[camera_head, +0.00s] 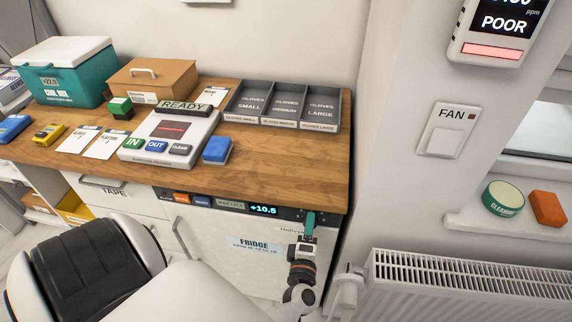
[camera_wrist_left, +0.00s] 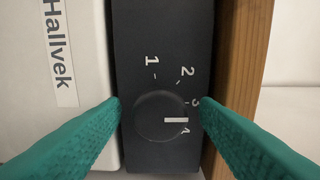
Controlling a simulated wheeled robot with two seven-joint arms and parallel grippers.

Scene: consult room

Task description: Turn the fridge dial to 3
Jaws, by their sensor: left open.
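My left gripper (camera_head: 309,222) is at the right end of this strip, and the dial is hidden there. In the left wrist view the dial (camera_wrist_left: 150,117) is a dark round knob with a white pointer mark. The mark points right, just below the 3 and beside a partly covered numeral that looks like 4. My left gripper's green fingers (camera_wrist_left: 160,106) are open, one on each side of the dial; contact is not clear. My right gripper is not in view.
The counter (camera_head: 270,170) overhangs just above the strip, and its wooden edge shows close to one finger. A radiator (camera_head: 470,290) stands to the right of the fridge.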

